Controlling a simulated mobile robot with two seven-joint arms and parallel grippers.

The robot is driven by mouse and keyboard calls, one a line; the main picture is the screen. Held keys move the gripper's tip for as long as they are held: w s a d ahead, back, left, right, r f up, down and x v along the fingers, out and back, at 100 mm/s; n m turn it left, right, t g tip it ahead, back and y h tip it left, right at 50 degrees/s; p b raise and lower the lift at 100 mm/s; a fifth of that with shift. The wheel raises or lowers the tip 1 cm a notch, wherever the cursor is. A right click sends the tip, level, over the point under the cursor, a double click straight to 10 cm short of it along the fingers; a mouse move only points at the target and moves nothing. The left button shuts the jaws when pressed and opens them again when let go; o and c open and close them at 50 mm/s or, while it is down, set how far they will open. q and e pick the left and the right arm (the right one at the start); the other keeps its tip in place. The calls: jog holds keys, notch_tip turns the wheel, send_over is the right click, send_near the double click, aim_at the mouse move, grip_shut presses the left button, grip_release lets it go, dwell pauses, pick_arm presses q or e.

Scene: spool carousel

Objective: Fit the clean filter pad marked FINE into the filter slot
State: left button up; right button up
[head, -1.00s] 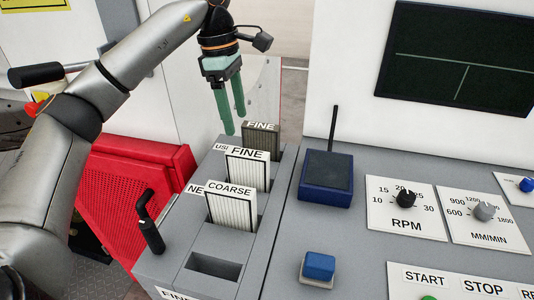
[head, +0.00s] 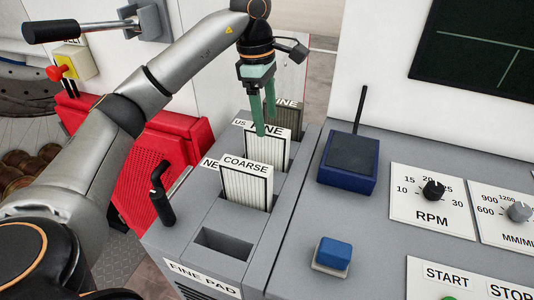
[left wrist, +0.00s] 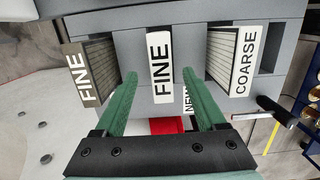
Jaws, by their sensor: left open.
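The clean white pad marked FINE (head: 267,150) stands upright in the middle slot of the grey rack. It also shows in the left wrist view (left wrist: 160,62). My left gripper (head: 265,124) is open just above it; in the left wrist view its green fingers (left wrist: 159,82) are spread to either side of the pad. A dark grey FINE pad (head: 288,120) stands behind it, partly hidden by the fingers. A white COARSE pad (head: 245,187) stands in front. The empty rectangular slot (head: 222,243) is nearest, above a FINE PAD label (head: 203,279). My right gripper is not in view.
A black lever handle (head: 161,193) stands left of the rack, beside a red perforated guard (head: 150,170). Right of the rack are a blue box with an antenna (head: 349,160), a blue button (head: 333,253) and a dial panel (head: 432,198).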

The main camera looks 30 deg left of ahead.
aim_at(267, 129)
pick_arm(q)
jog(key=shift+d+f, duration=0.2)
jog(key=shift+f, duration=1.85)
jog(key=shift+f, duration=0.25)
grip_shut()
